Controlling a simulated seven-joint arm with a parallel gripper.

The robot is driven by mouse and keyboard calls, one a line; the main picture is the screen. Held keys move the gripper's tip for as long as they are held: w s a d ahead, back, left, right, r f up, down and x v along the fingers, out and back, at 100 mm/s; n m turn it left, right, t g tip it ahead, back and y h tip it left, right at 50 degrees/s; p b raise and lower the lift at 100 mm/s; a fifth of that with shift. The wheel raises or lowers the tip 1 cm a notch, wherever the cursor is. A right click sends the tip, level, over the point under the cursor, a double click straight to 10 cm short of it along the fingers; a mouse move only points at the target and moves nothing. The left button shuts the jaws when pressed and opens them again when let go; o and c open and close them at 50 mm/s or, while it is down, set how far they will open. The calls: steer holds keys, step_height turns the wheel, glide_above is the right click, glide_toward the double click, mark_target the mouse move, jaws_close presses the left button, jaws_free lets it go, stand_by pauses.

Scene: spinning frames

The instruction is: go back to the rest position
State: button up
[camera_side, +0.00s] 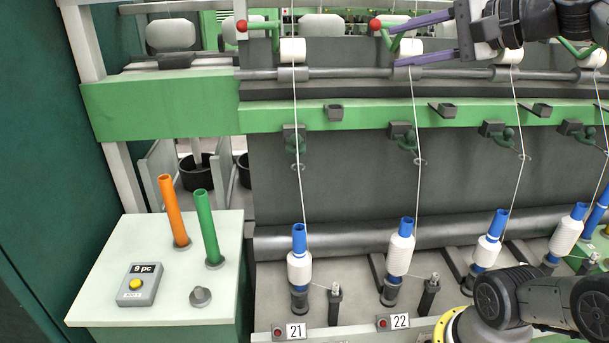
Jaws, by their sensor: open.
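My gripper (421,39) is at the top right of the side view, its two purple fingers spread apart and pointing left. It is open. A white roll (411,47) on the upper rail shows between the fingers, above spindle 22. I cannot tell from this one view whether the fingers touch the roll. A red-tipped green lever (389,36) is close to the upper fingertip. A white thread runs from this roll down to the blue bobbin with white yarn (400,254) on spindle 22.
Another wound bobbin (299,265) stands at spindle 21, with more to the right. Taut threads cross the frame's front.

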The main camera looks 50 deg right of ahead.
steer(key=s+a+f+n+g+y, duration=0.25)
steer(key=a+f+n, duration=0.25)
steer(key=f, duration=0.3)
steer(key=s+a+f+n+g+y, duration=0.1)
steer(key=s+a+f+n+g, duration=0.15)
steer(key=a+f+n, duration=0.45)
steer(key=s+d+f+n+g+h, duration=0.1)
steer(key=s+d+f+n, duration=0.1)
steer(key=f, duration=0.3)
steer(key=s+d+f+n+g+h, duration=0.1)
steer(key=s+d+f+n+g, duration=0.1)
steer(key=d+f+n, duration=0.2)
steer(key=shift+s+f+n+h, duration=0.35)
steer(key=shift+s+f+n, duration=0.05)
steer(key=shift+f+n, duration=0.3)
